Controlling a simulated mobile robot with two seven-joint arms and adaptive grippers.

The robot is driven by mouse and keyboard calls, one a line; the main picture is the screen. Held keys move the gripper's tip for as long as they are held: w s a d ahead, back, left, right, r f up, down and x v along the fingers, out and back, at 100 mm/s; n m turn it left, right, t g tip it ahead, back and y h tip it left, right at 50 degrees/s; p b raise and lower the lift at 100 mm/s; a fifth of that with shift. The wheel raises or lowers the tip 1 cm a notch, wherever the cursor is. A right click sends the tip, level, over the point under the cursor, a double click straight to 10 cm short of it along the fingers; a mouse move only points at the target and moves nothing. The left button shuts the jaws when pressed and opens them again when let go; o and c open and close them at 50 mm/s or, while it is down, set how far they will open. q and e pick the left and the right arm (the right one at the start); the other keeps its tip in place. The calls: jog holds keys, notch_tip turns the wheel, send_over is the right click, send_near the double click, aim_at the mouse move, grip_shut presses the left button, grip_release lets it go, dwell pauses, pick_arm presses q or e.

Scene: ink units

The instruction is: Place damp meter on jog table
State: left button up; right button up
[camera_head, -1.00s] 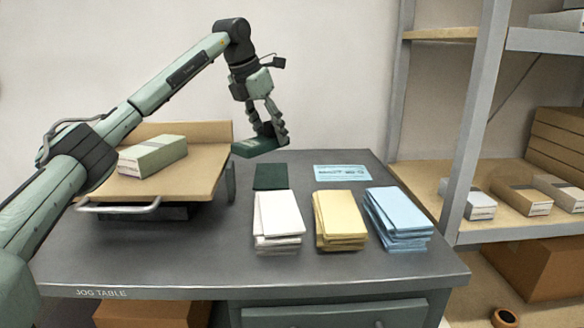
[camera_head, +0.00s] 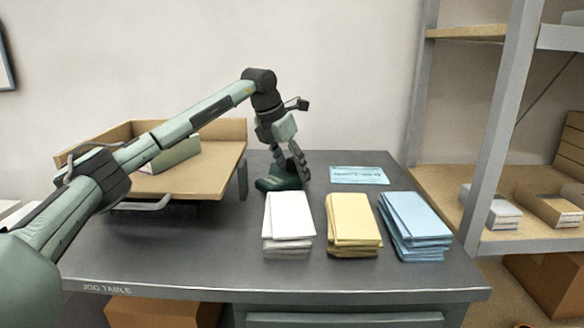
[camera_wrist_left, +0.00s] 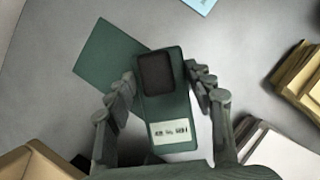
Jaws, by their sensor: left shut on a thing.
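The damp meter (camera_head: 272,184) is a dark green box with a dark screen and a white label. My left gripper (camera_head: 292,174) is shut on it, low over the jog table (camera_head: 190,262); I cannot tell whether it touches the top. In the left wrist view the meter (camera_wrist_left: 163,108) sits between the two fingers (camera_wrist_left: 160,92), screen up. A dark green square (camera_wrist_left: 108,54) lies flat on the table, partly covered by the meter in that view. In the head view the arm and meter mostly hide this square. My right gripper is not in view.
White (camera_head: 288,222), yellow (camera_head: 351,222) and blue (camera_head: 414,222) paper stacks stand just in front and to the right. A light blue sheet (camera_head: 358,175) lies behind them. A wooden tray (camera_head: 215,170) holding a pale green block (camera_head: 178,152) is at left. A shelf rack (camera_head: 490,130) stands at right.

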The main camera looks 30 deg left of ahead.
aim_at(278, 178)
pick_arm(q)
jog(key=o, duration=1.3)
jog(key=shift+o, duration=0.2)
jog(key=v, duration=1.2)
jog(key=shift+s, duration=0.1)
